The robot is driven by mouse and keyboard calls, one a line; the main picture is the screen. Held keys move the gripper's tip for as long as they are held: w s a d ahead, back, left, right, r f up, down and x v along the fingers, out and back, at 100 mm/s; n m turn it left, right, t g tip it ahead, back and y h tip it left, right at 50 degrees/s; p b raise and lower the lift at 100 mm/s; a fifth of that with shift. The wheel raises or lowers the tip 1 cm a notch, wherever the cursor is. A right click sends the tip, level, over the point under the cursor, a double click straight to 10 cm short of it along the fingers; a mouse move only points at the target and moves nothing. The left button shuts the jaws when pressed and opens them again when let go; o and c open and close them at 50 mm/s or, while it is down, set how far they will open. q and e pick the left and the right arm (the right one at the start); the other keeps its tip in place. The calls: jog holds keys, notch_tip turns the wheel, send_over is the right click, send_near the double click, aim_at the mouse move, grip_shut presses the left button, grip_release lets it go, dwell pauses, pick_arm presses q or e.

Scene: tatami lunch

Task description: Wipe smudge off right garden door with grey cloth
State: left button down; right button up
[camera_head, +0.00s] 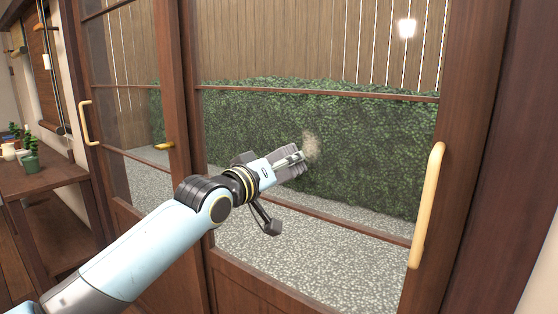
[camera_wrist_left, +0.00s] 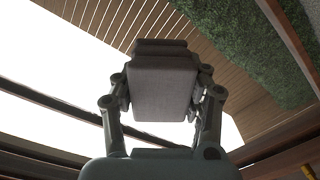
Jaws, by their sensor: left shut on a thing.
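The right garden door (camera_head: 422,70) is a wood-framed glass panel with a pale handle. A tan smudge (camera_head: 312,148) shows on its glass, in front of the hedge in the head view. My left gripper (camera_head: 297,160) is at the smudge's left and lower edge. It is shut on the grey cloth (camera_head: 288,154), a folded pad that also fills the middle of the left wrist view (camera_wrist_left: 161,90). The cloth looks close to the glass; whether it touches cannot be told. My right gripper is not in view.
The left garden door (camera_head: 172,60) has a pale handle (camera_head: 88,122) and a small brass latch (camera_head: 164,146). A wooden shelf (camera_head: 50,188) with potted plants (camera_head: 30,160) stands at the far left. The glass right of my gripper is clear.

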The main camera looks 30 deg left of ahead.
aim_at(322, 149)
pick_arm(q)
jog(key=shift+s+d+r+p, duration=0.1)
jog(key=shift+d+p, duration=0.3)
jog(key=shift+d, duration=1.25)
jog(key=shift+s+d+p, duration=0.1)
jog(key=shift+d+p, duration=0.25)
jog(key=shift+d, duration=1.25)
jog(key=shift+r+p, duration=0.95)
jog(key=shift+p, duration=0.2)
jog(key=shift+w+a, duration=0.1)
jog(key=shift+a, duration=0.9)
jog(key=shift+w+a+f+p, duration=0.1)
jog(key=shift+a+p, duration=0.1)
jog(key=shift+a, duration=1.1)
jog(key=shift+w+a+f+p, duration=0.1)
jog(key=shift+a+p, duration=0.1)
jog(key=shift+a, duration=1.1)
jog(key=shift+w+a+b, duration=0.15)
jog(key=shift+a+b, duration=0.25)
jog(key=shift+a, duration=1.45)
jog(key=shift+r+p, duration=1.1)
jog(key=shift+p, duration=0.05)
jog(key=shift+s+d+p, duration=0.2)
jog(key=shift+d+p, duration=0.6)
jog(key=shift+d, duration=1.65)
jog(key=shift+s+d+f+p, duration=0.15)
jog(key=shift+d+p, duration=0.25)
jog(key=shift+d, duration=1.6)
jog(key=shift+s+d, duration=0.1)
jog(key=shift+d, duration=0.95)
